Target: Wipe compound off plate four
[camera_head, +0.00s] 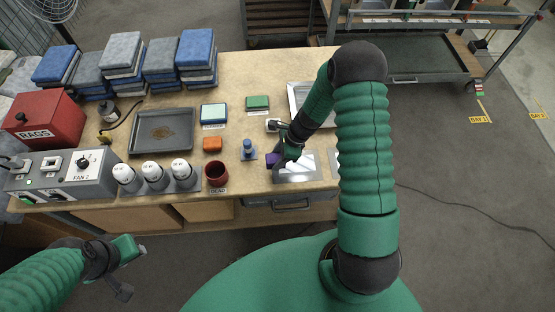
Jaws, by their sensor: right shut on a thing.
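My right gripper (287,156) reaches down over the right part of the bench, shut on a small purple thing (273,160), perhaps a cloth or pad. It is at the left end of a shiny metal plate (298,177) near the bench's front edge. The arm and gripper hide part of this plate, and any compound on it is too small to tell. Another bright plate edge (335,160) shows beside my forearm. No plate number is readable. My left gripper (124,268) hangs empty in front of the bench, its finger opening unclear.
Further left are a dark tray (162,132), white-capped canisters (154,175), a control box (62,174) and a red rags box (42,124).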

